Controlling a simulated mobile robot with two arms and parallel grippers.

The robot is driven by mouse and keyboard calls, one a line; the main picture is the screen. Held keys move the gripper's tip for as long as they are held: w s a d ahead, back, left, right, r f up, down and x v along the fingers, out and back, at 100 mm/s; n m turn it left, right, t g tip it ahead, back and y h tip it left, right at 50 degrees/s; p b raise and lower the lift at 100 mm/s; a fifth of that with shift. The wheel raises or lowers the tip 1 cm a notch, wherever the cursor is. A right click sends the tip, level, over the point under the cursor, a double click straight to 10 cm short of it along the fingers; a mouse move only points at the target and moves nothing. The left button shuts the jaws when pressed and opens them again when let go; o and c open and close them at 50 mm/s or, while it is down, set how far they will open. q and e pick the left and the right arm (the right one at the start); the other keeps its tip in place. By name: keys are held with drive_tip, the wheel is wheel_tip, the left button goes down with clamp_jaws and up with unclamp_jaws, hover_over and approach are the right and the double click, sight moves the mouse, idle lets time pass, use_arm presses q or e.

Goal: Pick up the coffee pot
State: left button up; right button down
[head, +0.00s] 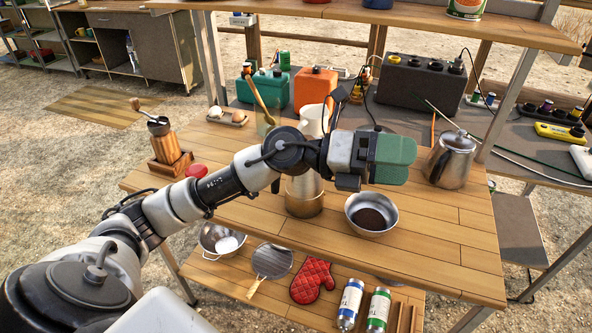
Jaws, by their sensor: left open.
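The coffee pot (453,162) is a silver metal pot with a lid and knob. It stands upright at the right end of the wooden table (440,235) in the head view. My left gripper (398,160), with green fingers, is over the table to the left of the pot. It is open, and a gap shows between it and the pot in the picture. The pot's handle cannot be made out clearly. My right gripper is not in view.
A metal bowl of dark grounds (372,213) stands below my gripper. Thin rods (500,150) pass close behind the coffee pot. An upper shelf (420,28) spans above. The table's front right is clear.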

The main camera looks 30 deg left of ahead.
use_arm(q)
drive_tip(key=w+a+m+g+y, duration=0.2)
drive_tip(key=a+y, duration=1.4)
drive_tip(key=a, duration=0.8)
drive_tip(key=x, duration=0.5)
drive_tip(key=shift+w, duration=0.3)
drive_tip(key=shift+w+p+x, duration=0.2)
drive_tip(key=shift+p+x, duration=0.25)
drive_tip(key=shift+x, duration=2.25)
drive_tip(key=shift+d+r, duration=0.1)
drive_tip(key=shift+c, duration=0.3)
drive_tip(key=shift+r+t, duration=0.1)
drive_tip(key=shift+t, duration=0.2)
drive_tip(key=c, duration=1.8)
drive_tip(key=shift+r, duration=0.15)
